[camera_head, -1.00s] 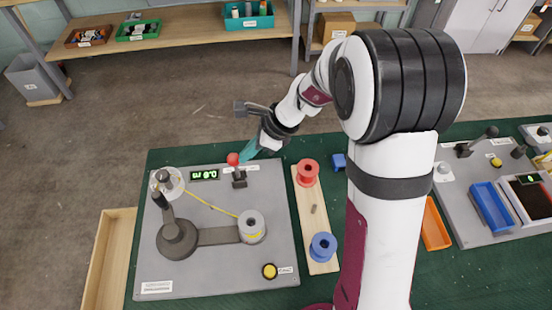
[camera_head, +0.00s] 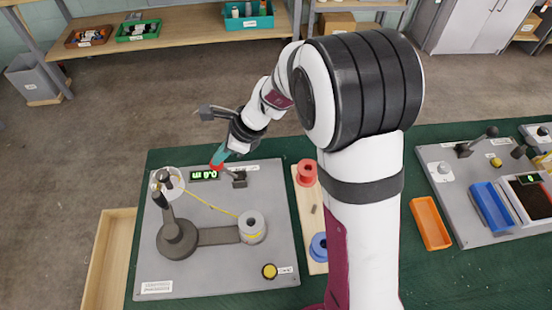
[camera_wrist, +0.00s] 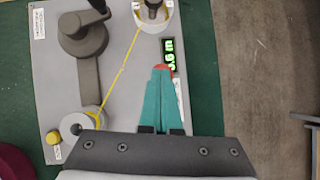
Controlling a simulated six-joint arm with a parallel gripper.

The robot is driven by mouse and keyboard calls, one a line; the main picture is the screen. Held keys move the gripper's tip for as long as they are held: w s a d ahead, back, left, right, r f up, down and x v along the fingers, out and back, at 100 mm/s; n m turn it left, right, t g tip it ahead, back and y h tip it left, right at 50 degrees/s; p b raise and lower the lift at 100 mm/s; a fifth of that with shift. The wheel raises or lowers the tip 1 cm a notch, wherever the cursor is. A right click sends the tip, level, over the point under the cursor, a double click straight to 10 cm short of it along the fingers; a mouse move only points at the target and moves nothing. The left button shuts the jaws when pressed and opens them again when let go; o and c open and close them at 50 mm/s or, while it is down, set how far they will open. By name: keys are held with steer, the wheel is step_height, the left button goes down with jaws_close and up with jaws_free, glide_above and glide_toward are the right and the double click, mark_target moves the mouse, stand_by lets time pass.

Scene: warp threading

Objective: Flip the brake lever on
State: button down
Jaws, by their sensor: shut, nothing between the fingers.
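The brake lever (camera_head: 231,175) stands at the back right of the grey winding panel (camera_head: 205,225). Its red knob (camera_head: 217,168) leans left, in front of the green-lit display (camera_head: 203,175). My gripper (camera_head: 219,157) has teal fingers that are shut and empty. Their tips are at the red knob and appear to touch it. In the wrist view the fingers (camera_wrist: 162,75) point at the panel, with the red knob (camera_wrist: 163,68) just at their tips; the lever's base is hidden under them.
The crank (camera_head: 175,225) and a spool (camera_head: 251,226) with yellow thread stand on the panel. A wooden board carries a red spool (camera_head: 306,172) and a blue spool (camera_head: 318,246). An orange tray (camera_head: 430,223) lies to the right. A wooden tray (camera_head: 104,258) is left of the panel.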

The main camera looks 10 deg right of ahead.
stand_by(0.4)
steer(key=s+d+r, duration=0.2)
steer(key=d+r, duration=0.1)
steer(key=r, duration=0.9)
steer(key=shift+d+r, duration=0.2)
steer(key=shift+r, duration=0.1)
steer(key=shift+s, duration=0.15)
steer(key=s+d+f+n+h, duration=0.1)
steer(key=s+d+n, duration=0.2)
steer(key=s, duration=0.5)
steer(key=s+d+f+n+g+h, duration=0.1)
steer(key=s+d+n+h, duration=0.1)
steer(key=s+d+n, duration=0.2)
steer(key=s+d+f+n+g+h, duration=0.1)
steer(key=s+d+f+n, duration=0.1)
steer(key=s+n, duration=0.5)
steer(key=s+d, duration=0.1)
steer(key=s, duration=0.4)
steer(key=shift+s+d+h, duration=0.2)
steer(key=shift+d+h, duration=0.1)
steer(key=shift+d, duration=0.1)
